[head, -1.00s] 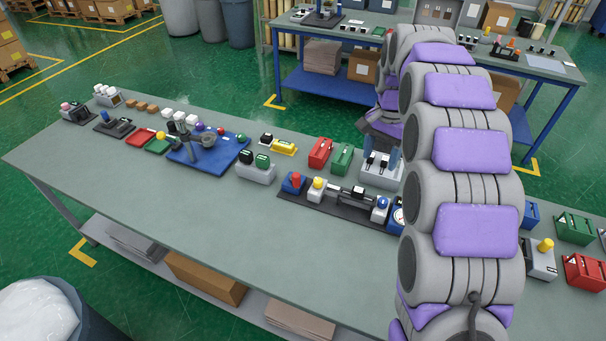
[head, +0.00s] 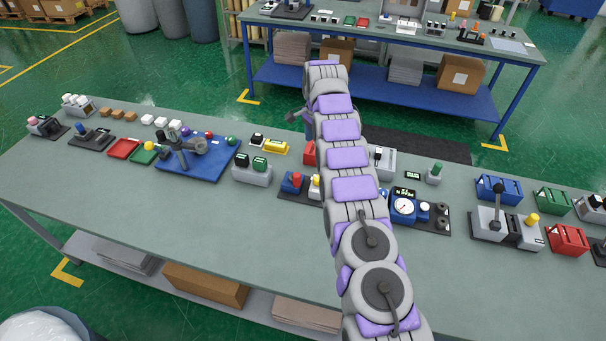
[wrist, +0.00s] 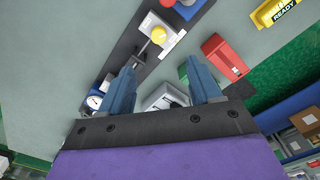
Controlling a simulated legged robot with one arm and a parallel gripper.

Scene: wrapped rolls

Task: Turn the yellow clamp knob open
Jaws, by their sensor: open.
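A yellow knob (wrist: 158,33) sits on a white block on a dark base plate in the wrist view, beside a metal rod. In the head view the yellow knob (head: 316,181) is partly hidden by my arm. My gripper (wrist: 160,66) is open, with its two blue-grey fingers apart and nothing held. The knob shows beyond the fingertips, near the middle of the gap, and looks apart from them. In the head view my gripper (head: 297,115) is small and mostly hidden behind the arm.
A red box (wrist: 222,57) is close to the right finger, and a white switch box (wrist: 165,97) shows between the fingers. A pressure gauge (head: 403,206) stands right of my arm. A yellow block (head: 275,147) lies left of it. The bench front (head: 200,240) is clear.

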